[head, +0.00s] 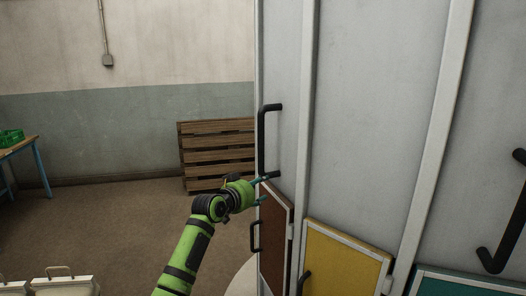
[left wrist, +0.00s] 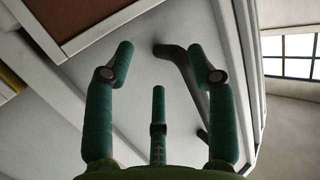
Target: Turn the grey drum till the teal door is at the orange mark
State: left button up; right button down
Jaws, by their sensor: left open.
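The grey drum (head: 370,100) fills the right of the head view, with white upright ribs and black bar handles. The teal door (head: 455,284) is low at the right, cut off by the bottom edge. My left gripper (head: 265,189) is open at the drum's left side, by the lower end of a black handle (head: 262,140). In the left wrist view the open fingers (left wrist: 165,65) face the grey panel. The black handle (left wrist: 190,80) shows beyond them, nearer the right finger; contact cannot be told. No orange mark is visible. My right gripper is out of view.
A brown door (head: 275,237) and a yellow door (head: 340,262) sit left of the teal one, each with a small black handle. Wooden pallets (head: 215,152) stand against the wall. A table (head: 22,149) is at far left. The floor between is clear.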

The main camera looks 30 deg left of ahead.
pick_arm(q)
jog(key=t, duration=0.2)
send_near(261, 135)
jog(key=w, duration=0.4)
jog(key=shift+w+r+p, duration=0.1)
jog(key=shift+w+p, duration=0.1)
jog(key=shift+p, duration=0.4)
jog(key=w+p, duration=0.2)
jog(key=w, duration=0.2)
jog(key=shift+w+p, duration=0.25)
jog(key=shift+p, duration=0.05)
jog(key=shift+w+f+p, duration=0.25)
jog(key=shift+w+p, duration=0.1)
jog(key=shift+w, duration=0.7)
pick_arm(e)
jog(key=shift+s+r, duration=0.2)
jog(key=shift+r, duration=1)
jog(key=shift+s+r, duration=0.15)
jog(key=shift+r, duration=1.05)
